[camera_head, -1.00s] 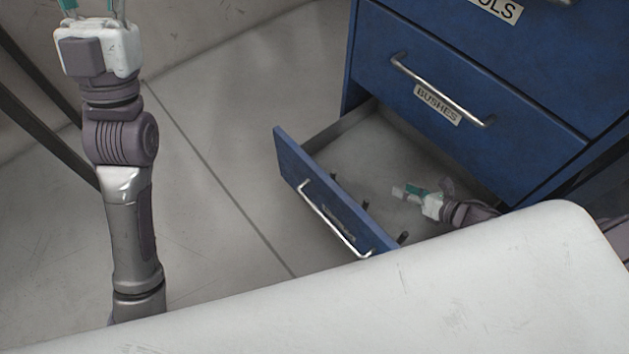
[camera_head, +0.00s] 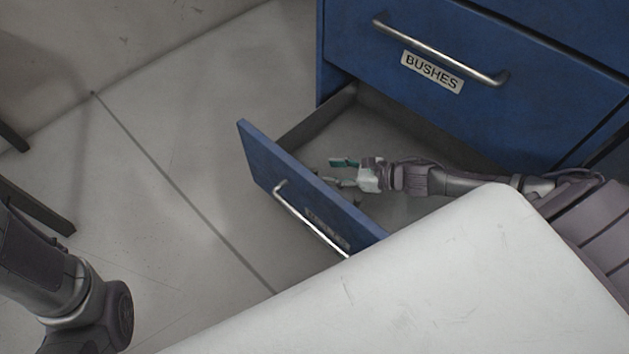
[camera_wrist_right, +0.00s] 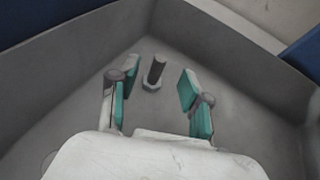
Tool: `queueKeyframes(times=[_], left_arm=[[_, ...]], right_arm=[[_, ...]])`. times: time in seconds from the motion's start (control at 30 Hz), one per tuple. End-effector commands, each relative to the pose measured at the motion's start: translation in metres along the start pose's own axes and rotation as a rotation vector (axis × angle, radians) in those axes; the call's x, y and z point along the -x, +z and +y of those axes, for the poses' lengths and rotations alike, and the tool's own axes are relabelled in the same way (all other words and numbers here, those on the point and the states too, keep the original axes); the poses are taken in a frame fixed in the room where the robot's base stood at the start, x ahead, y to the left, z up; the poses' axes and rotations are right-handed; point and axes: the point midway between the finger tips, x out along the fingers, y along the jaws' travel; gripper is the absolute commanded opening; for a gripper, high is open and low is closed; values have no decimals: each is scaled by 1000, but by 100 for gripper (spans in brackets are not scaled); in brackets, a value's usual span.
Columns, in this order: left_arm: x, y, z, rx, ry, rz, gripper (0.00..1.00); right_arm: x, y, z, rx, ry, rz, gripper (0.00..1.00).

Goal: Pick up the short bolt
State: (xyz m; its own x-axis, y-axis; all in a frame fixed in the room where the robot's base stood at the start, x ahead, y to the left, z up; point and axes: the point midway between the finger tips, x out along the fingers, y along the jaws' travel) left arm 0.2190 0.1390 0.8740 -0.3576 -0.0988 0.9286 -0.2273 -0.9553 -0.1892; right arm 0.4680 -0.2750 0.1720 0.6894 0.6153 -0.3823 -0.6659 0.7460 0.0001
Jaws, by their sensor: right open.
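A dark grey bolt (camera_wrist_right: 156,70) stands upright on its hex head in the open drawer, near a corner, in the right wrist view. Whether it is the short one I cannot tell from these frames. My right gripper (camera_wrist_right: 160,84) is open, with its teal-padded fingers on either side of the bolt's line and nothing between the pads touching it. In the head view my right gripper (camera_head: 336,171) is inside the drawer near its front panel, pointing left. It hides most of what stands there. My left gripper is out of view.
The open drawer (camera_head: 294,186) has a blue front with a metal handle. Above it is a closed drawer labelled BUSHES (camera_head: 470,110). A white surface (camera_head: 430,280) fills the lower right.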

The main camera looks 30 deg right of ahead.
Motion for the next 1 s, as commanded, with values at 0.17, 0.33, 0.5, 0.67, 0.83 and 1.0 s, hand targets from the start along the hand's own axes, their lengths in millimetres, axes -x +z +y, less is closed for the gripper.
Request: queueKeyframes(times=[0.17,0.33,0.5,0.67,0.83,1.0], left_arm=[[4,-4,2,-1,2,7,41],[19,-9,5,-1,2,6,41],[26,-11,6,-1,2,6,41],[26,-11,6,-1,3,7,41],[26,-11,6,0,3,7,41],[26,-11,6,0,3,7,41]], right_arm=[[-13,-1,0,0,0,-2,48],[-39,-2,0,2,0,-3,48],[-57,-1,0,1,0,-2,48],[-59,0,0,0,-1,1,48],[-59,0,0,-1,-1,1,42],[-59,0,0,-1,-1,1,13]])
